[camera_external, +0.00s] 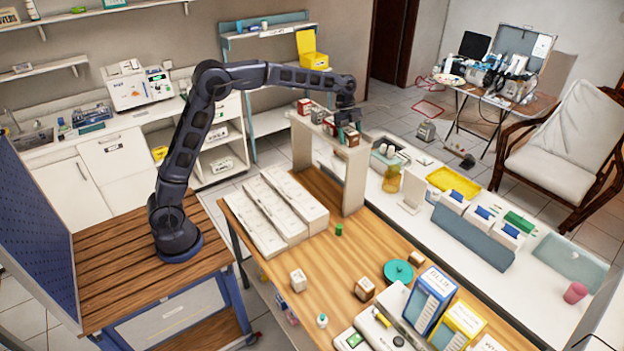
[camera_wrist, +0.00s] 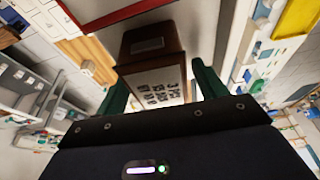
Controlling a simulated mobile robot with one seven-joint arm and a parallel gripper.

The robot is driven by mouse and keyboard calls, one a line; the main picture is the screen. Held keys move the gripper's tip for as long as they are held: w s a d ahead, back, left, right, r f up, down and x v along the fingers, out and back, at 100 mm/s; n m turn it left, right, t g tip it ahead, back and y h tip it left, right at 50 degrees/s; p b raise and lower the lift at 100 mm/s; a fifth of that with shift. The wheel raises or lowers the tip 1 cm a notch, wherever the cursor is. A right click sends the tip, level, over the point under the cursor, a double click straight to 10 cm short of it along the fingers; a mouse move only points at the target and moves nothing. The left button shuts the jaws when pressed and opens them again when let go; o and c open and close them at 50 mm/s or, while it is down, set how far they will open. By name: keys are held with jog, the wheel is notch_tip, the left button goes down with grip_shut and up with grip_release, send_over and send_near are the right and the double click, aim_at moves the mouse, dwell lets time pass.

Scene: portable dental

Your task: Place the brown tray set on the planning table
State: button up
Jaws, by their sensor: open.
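A brown box with a white, dark-printed label (camera_wrist: 155,84) fills the middle of the wrist view and looks like the brown tray set. The green fingers of my gripper (camera_wrist: 158,78) are apart, one on each side of it; I cannot tell whether they touch it. In the external view my gripper (camera_external: 347,119) is at the narrow raised shelf (camera_external: 354,180), over a row of small boxes; it partly hides them, so I cannot tell which box it is at. A wooden-topped table (camera_external: 335,265) stands below the shelf; I cannot tell whether it is the planning table.
Small boxes (camera_external: 304,106) stand close together on the shelf. Long white boxes (camera_external: 285,205) lie on the wooden top, with small cubes (camera_external: 298,280), a teal disc (camera_external: 398,271) and upright cartons (camera_external: 428,298) nearer the front. Bare wood lies between them. A yellow tray (camera_external: 453,182) is on the white counter.

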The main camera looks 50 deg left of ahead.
jog(key=v, duration=1.2)
jog(key=shift+s, duration=0.15)
jog(key=s+a+r+n+t+y, duration=0.1)
jog(key=s+a+n, duration=0.4)
jog(key=s, duration=0.8)
jog(key=s+a+r+n+t+y, duration=0.15)
jog(key=s+a+n, duration=0.3)
jog(key=s, duration=0.85)
jog(key=s+a+f+n, duration=0.2)
jog(key=s+f+n, duration=0.1)
jog(key=s, duration=0.5)
jog(key=s+a+f+n+t, duration=0.1)
jog(key=s+a+f+n, duration=0.1)
jog(key=s+f, duration=0.4)
jog(key=s+a+f+n+t, duration=0.1)
jog(key=s+a+f+n, duration=0.2)
jog(key=s, duration=0.8)
jog(key=shift+f+n+y, duration=0.45)
jog(key=shift+f, duration=0.45)
jog(key=shift+s+a, duration=0.1)
